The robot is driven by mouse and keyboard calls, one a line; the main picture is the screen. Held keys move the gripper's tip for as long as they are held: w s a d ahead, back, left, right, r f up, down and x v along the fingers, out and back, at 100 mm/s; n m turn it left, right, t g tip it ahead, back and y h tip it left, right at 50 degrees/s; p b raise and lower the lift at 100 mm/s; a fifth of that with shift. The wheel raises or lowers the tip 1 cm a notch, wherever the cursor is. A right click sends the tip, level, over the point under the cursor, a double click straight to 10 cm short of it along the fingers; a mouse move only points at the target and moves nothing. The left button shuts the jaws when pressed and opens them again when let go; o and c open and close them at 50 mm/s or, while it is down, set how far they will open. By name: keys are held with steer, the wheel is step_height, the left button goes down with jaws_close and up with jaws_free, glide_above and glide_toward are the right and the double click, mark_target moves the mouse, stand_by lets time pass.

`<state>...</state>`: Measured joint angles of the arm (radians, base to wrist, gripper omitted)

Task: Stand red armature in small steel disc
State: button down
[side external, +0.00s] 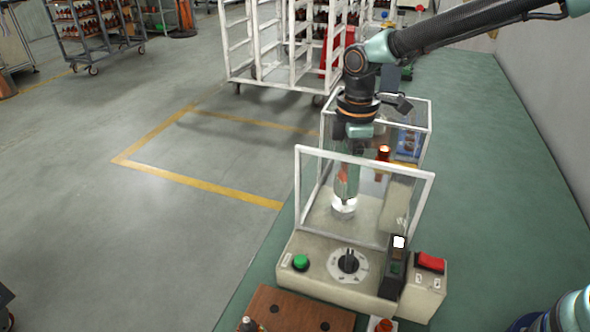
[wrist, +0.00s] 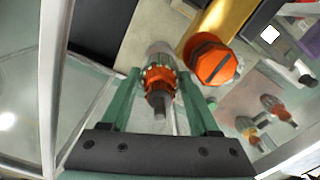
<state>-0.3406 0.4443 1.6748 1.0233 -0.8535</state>
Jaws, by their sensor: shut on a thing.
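My gripper (side external: 346,190) points down inside the clear-walled machine guard. In the wrist view its two green fingers (wrist: 160,80) are closed on the red armature (wrist: 159,78), which has orange-red windings, a silver core and a dark shaft end. A little of the red armature (side external: 343,173) shows between the fingers in the side view. Right below the fingertips is a bright, round, steel-looking disc (side external: 344,206), partly washed out by glare. Whether the armature's lower end touches or enters the disc cannot be told.
A white-framed clear guard (side external: 365,153) surrounds the gripper closely. An orange hexagonal-topped piece (wrist: 212,62) stands close by the right finger. The machine front has a green button (side external: 300,262), a dial (side external: 348,261) and a red switch (side external: 430,262). A brown board (side external: 290,310) lies in front.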

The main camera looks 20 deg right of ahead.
steer(key=shift+f, duration=0.65)
steer(key=shift+c, duration=0.3)
jaws_free()
stand_by(0.3)
steer(key=shift+r, duration=2.3)
